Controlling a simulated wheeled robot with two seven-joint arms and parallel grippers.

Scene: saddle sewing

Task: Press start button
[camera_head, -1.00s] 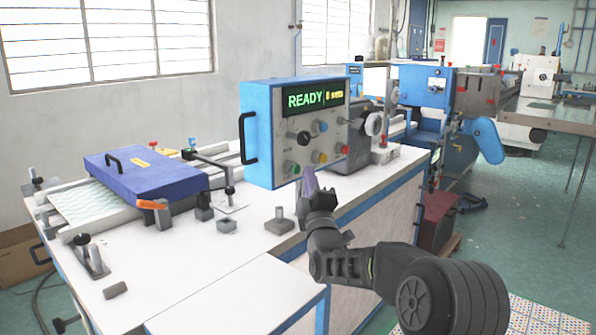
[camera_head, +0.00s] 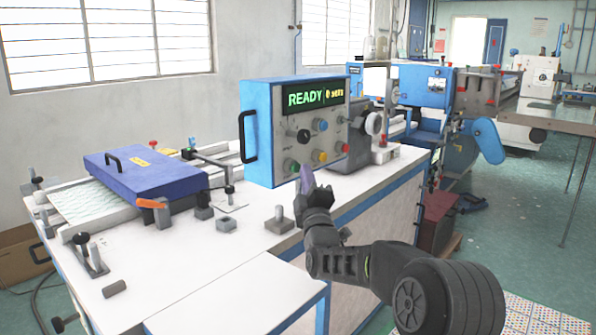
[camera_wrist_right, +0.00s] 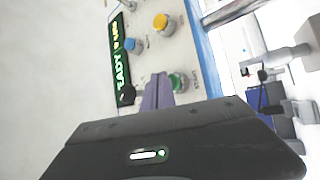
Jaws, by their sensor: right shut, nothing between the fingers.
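The control box (camera_head: 258,135) has a blue frame and a lit display (camera_head: 314,97) reading READY. Its face carries a green button (camera_head: 290,165) at the lower left, a black knob (camera_head: 303,136) and several other coloured buttons. My right gripper (camera_head: 306,178) is shut and empty, with its purple fingers just in front of the panel's lower edge, right of the green button. In the right wrist view the fingertips (camera_wrist_right: 158,88) are beside the green button (camera_wrist_right: 178,83). I cannot tell whether they touch the panel. My left gripper is out of view.
The box stands on a white bench (camera_head: 215,275). A purple-blue hinged plate (camera_head: 148,176) lies to its left, with several small metal parts in front. A grey machine (camera_head: 362,145) stands just right of the box.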

